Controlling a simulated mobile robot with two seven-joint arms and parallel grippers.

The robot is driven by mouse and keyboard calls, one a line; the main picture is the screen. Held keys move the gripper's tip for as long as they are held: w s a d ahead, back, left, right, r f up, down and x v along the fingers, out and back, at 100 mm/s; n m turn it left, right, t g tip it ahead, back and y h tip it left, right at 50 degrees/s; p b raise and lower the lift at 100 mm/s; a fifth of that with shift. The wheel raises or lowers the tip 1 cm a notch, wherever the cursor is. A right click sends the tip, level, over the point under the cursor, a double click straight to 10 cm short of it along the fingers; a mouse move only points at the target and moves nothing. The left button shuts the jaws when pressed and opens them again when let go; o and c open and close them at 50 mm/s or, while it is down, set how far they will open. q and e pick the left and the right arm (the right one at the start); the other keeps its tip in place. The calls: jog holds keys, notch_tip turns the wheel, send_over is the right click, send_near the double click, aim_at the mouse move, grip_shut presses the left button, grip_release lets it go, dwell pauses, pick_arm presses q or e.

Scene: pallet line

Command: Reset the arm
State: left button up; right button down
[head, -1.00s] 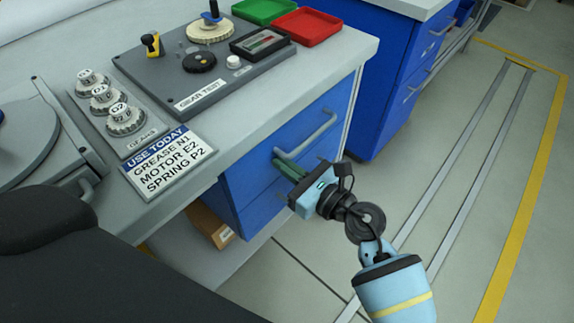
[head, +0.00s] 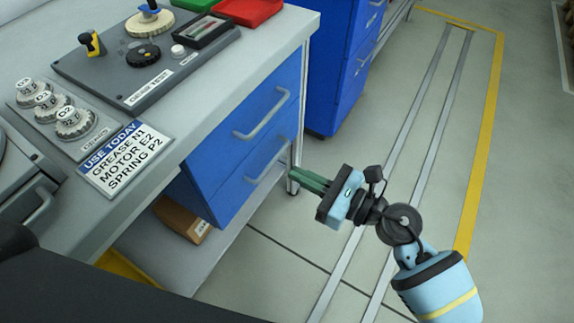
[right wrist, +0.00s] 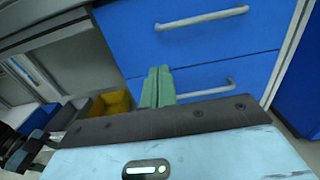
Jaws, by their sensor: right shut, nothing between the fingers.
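My right gripper (head: 297,182) is in front of the blue drawers, beside the bench's front corner leg, over the floor. Its green fingers are together with nothing between them. In the right wrist view the green fingers (right wrist: 157,86) lie side by side, pointing at the drawer fronts. The upper drawer (head: 245,130) and the lower drawer (head: 240,180) both look closed, each with a grey bar handle. The fingers show apart from the lower handle (head: 268,160) in the head view.
The grey bench top (head: 215,105) holds a gear test board (head: 125,75), a gear rack (head: 60,115), a "USE TODAY" sign (head: 125,158) and a red tray (head: 248,10). A cardboard box (head: 182,218) sits below. Open floor (head: 440,110) with rails lies to the right.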

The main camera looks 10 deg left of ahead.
pick_arm(q)
jog(key=shift+s, duration=0.25)
